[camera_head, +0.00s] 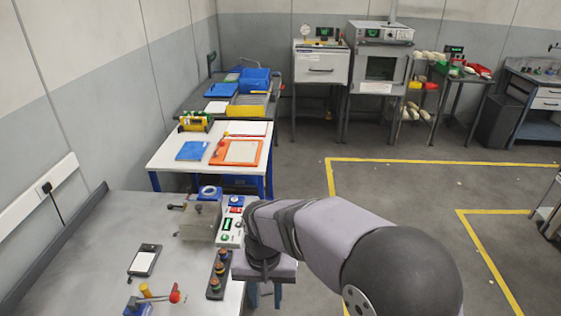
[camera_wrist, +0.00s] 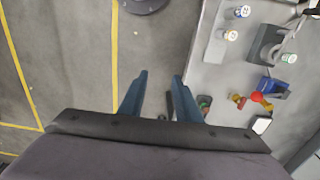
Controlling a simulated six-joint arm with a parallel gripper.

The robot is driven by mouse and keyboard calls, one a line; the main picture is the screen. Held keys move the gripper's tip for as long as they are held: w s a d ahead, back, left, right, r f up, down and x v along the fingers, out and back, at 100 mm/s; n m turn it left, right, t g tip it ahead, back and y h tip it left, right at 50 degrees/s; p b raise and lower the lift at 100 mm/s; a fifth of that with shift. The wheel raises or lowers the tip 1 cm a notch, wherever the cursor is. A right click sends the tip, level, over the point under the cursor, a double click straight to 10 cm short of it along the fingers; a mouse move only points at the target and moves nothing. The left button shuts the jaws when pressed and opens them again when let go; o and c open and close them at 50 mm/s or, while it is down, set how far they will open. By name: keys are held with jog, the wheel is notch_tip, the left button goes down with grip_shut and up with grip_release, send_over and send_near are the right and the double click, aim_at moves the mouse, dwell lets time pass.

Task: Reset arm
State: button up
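My arm reaches from the lower right of the head view, and its end hangs over the right edge of the near grey bench (camera_head: 75,255). My gripper (camera_wrist: 158,75) shows in the wrist view as two blue fingers spread apart, with nothing between them. It points down over the floor beside the bench. In the head view the fingers are hidden behind the arm's end.
The near bench holds a control box (camera_head: 231,228), a black strip with knobs (camera_head: 218,273), a dark-framed device (camera_head: 145,260) and a red-knobbed lever (camera_head: 174,296). A white table (camera_head: 170,157) with an orange tray (camera_head: 259,152) stands behind. Yellow-lined floor (camera_head: 410,195) at right is clear.

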jog(key=s+d+f, duration=0.1)
jog(key=s+d, duration=0.4)
jog(key=d, duration=0.5)
jog(key=s+d+f, duration=0.1)
jog(key=s+d, duration=0.4)
jog(key=d, duration=0.5)
jog(key=shift+s+d+f, duration=0.15)
jog(key=shift+s+d, duration=0.15)
jog(key=shift+s, duration=0.05)
